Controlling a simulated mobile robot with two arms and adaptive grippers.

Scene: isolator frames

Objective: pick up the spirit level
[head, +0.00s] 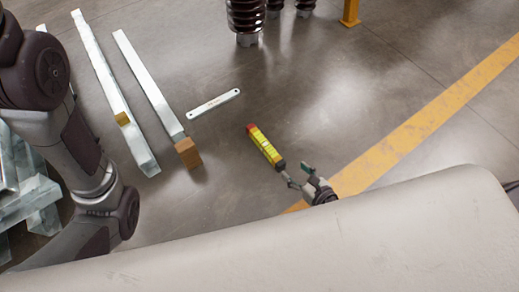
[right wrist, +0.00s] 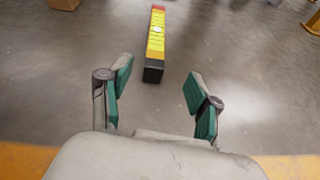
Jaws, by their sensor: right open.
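The spirit level (head: 265,147) is a yellow bar with a red far end and a black near end, lying on the grey floor in the middle of the head view. It also shows in the right wrist view (right wrist: 156,42), ahead of and between the fingers. My right gripper (head: 300,176) is open and empty, close to the black end of the level in the head view. In the right wrist view its green-padded fingers (right wrist: 157,92) stand wide apart, and the level lies beyond their tips. My left gripper is not in view; only my left arm shows.
A flat light bar (head: 213,103) lies left of the level. Two long metal bars (head: 148,84) with wooden blocks (head: 187,152) lie further left. Dark ribbed insulators (head: 246,18) stand at the back. A yellow stripe (head: 420,122) crosses the floor at right. The floor around the level is clear.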

